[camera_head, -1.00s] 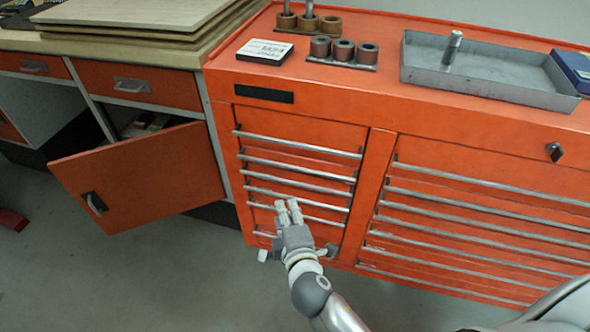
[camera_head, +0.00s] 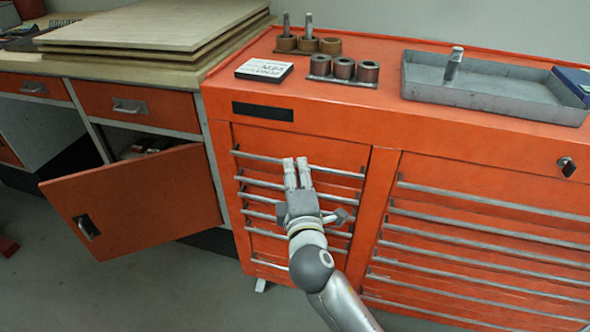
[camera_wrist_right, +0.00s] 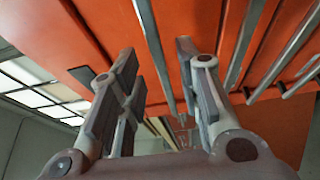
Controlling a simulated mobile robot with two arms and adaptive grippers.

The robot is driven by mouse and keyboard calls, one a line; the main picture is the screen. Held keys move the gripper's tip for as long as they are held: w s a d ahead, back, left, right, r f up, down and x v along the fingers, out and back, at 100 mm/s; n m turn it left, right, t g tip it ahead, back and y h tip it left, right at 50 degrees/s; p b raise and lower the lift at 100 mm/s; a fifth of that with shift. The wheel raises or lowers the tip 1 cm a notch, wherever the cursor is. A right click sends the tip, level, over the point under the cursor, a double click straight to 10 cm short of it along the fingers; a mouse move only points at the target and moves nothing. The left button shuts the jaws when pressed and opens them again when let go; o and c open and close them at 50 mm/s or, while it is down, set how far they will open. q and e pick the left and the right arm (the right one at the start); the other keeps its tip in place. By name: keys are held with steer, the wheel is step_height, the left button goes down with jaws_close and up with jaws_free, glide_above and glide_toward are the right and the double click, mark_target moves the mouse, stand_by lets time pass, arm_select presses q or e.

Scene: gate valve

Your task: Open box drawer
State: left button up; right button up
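The orange tool cabinet (camera_head: 340,130) has a left stack of narrow drawers with long metal bar handles. The top handle of that stack (camera_head: 335,172) is partly hidden behind my fingertips. The drawers look shut. My right gripper (camera_head: 296,162) is in front of this stack, its fingers pointing up at the top handle. In the right wrist view the two fingers (camera_wrist_right: 157,50) are apart, and a metal bar handle (camera_wrist_right: 151,40) shows in the gap between them. I cannot tell whether either finger touches it. My left gripper is not in view.
A wider drawer stack (camera_head: 480,240) is on the right. An orange cabinet door (camera_head: 135,200) stands open at the left, below a workbench with stacked boards (camera_head: 150,30). A metal tray (camera_head: 490,85) and several ring parts (camera_head: 343,68) are on the cabinet top.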

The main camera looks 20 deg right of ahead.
steer(key=shift+x, duration=0.85)
steer(key=shift+c, duration=0.5)
jaws_close()
